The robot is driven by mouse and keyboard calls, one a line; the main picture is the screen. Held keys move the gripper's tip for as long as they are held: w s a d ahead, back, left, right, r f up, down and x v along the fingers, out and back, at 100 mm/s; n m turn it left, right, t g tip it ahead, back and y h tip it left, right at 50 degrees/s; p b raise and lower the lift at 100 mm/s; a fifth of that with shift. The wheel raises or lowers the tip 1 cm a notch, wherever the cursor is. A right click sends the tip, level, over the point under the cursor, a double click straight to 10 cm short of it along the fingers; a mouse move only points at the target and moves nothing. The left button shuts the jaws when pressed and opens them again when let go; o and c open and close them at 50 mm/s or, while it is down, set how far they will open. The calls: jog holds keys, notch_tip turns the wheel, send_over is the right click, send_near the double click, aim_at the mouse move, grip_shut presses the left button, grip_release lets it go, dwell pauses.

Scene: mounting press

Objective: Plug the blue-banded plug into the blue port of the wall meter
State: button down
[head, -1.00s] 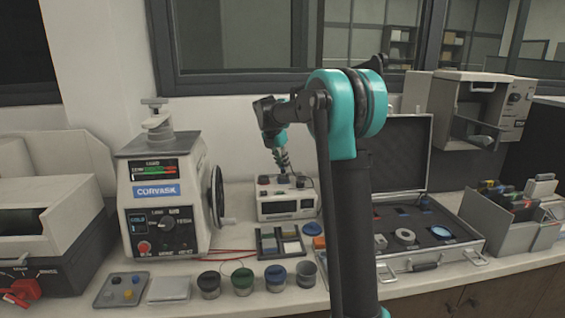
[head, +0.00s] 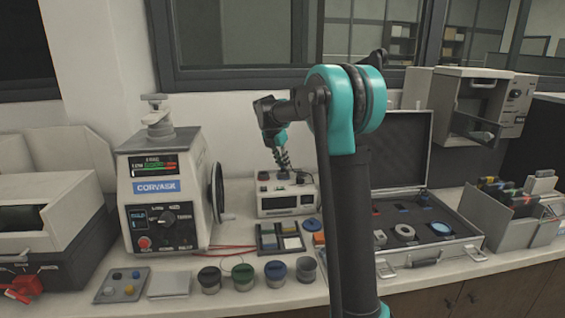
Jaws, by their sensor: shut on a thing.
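The meter (head: 288,204) is a white box with a dark display, standing on the bench against the wall. Knobs or sockets sit along its top; a blue port cannot be made out. My gripper (head: 283,166) points down just above the meter's top, near its middle. It is shut on a small dark thing, likely the plug (head: 283,175), at the meter's top edge. The blue band is too small to see, and I cannot tell whether the plug touches a port.
A press labelled CORVASK (head: 164,195) with a side handwheel stands left of the meter. Several lidded jars (head: 243,278) and a sectioned tray (head: 280,238) are in front. An open case (head: 425,245) lies to the right, behind my arm column.

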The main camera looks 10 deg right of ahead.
jog(key=shift+f, duration=0.15)
jog(key=c, duration=1.3)
grip_release()
jog(key=shift+c, duration=0.2)
jog(key=shift+o, duration=0.6)
jog(key=o, duration=0.4)
jog(key=shift+o, duration=0.2)
jog(key=shift+r, duration=3.75)
